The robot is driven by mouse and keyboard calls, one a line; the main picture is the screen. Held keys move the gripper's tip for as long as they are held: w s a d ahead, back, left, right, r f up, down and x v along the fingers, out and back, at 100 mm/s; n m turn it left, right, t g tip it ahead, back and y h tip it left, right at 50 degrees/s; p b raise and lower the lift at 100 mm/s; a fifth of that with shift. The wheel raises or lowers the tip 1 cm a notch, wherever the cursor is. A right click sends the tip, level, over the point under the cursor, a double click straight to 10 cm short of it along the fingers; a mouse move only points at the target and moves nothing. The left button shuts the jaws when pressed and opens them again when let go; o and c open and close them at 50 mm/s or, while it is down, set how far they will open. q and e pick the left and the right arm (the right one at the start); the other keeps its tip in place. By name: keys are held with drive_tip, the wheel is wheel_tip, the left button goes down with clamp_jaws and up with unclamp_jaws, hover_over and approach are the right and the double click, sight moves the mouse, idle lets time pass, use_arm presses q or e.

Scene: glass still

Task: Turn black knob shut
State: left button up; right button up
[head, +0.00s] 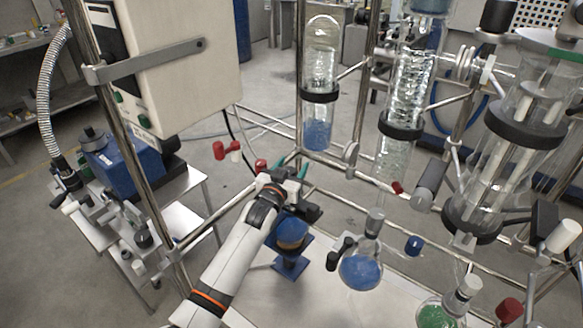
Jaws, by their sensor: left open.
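A black knob (340,252) sticks out at the left of the neck of a round flask (361,271) with blue liquid. I cannot tell which one the task means. My left gripper (291,166) is at the centre, its greenish fingertips apart and pointing away, near a steel rail. Nothing shows between its fingers. It is to the left of both dark knobs and apart from them. My right gripper is not in view.
Glass columns (319,80) and a large vessel (510,140) stand in a steel frame at right. Red valve handles (219,150) are left of my gripper. A grey control box (178,60) and a blue pump (126,160) are at left. A pale tray (310,303) lies below.

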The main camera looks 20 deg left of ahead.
use_arm(q)
drive_tip(key=c, duration=1)
drive_tip(key=shift+r+m+h+p, duration=0.3)
drive_tip(key=shift+m+h, duration=0.2)
drive_tip(key=shift+h, duration=0.3)
drive_tip(key=shift+d+f+m+g+h, duration=0.1)
drive_tip(key=shift+m+g+h, duration=0.2)
drive_tip(key=shift+m+h, duration=0.35)
drive_tip(key=shift+d+f+m+g+h, duration=0.1)
drive_tip(key=shift+m+g+h, duration=0.25)
drive_tip(key=shift+h, duration=0.5)
drive_tip(key=o, duration=1)
drive_tip(key=shift+s, duration=0.1)
